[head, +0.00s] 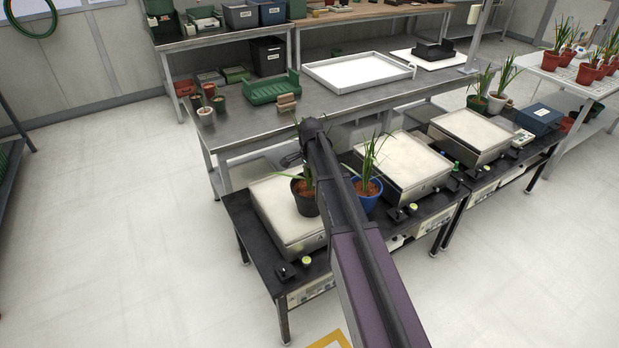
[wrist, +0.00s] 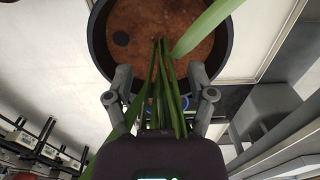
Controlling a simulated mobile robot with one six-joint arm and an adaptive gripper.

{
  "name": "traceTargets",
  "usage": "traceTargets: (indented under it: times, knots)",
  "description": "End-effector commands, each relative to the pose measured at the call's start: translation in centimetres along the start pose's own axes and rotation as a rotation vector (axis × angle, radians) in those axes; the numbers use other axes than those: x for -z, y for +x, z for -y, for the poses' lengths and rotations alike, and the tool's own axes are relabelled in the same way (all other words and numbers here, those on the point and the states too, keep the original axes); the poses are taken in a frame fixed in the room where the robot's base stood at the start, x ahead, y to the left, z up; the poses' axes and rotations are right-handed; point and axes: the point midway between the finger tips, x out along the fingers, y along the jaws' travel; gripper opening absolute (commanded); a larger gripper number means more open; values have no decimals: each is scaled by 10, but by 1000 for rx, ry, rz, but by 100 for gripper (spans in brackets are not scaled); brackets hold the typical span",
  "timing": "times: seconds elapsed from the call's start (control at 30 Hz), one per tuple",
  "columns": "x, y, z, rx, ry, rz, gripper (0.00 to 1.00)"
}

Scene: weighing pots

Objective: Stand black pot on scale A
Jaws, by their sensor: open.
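The black pot (head: 305,198), with brown soil and green leaves, appears upright on the right part of the leftmost scale's pale plate (head: 275,208). In the wrist view the pot's dark rim (wrist: 94,45) and soil fill the top middle. My gripper (wrist: 160,85) is open, its two fingers apart at the pot's near side, with leaves running between them. Whether the fingers touch the pot I cannot tell. In the head view my arm hides the gripper and part of the plant.
A blue pot (head: 367,197) with a plant stands just right of my arm. Two more scales (head: 402,162) (head: 470,130) stand farther right. Small knobs and displays line the bench front. A steel table (head: 240,125) with a white tray (head: 345,88) stands behind.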

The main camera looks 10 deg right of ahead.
Motion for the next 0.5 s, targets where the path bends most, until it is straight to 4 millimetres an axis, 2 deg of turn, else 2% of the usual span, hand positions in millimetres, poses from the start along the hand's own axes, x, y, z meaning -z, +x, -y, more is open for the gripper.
traceTargets:
  times: [0.03,0.5]
  knots:
    - [0,-8,0,0,0,0,71]
    - [0,-47,0,0,0,0,71]
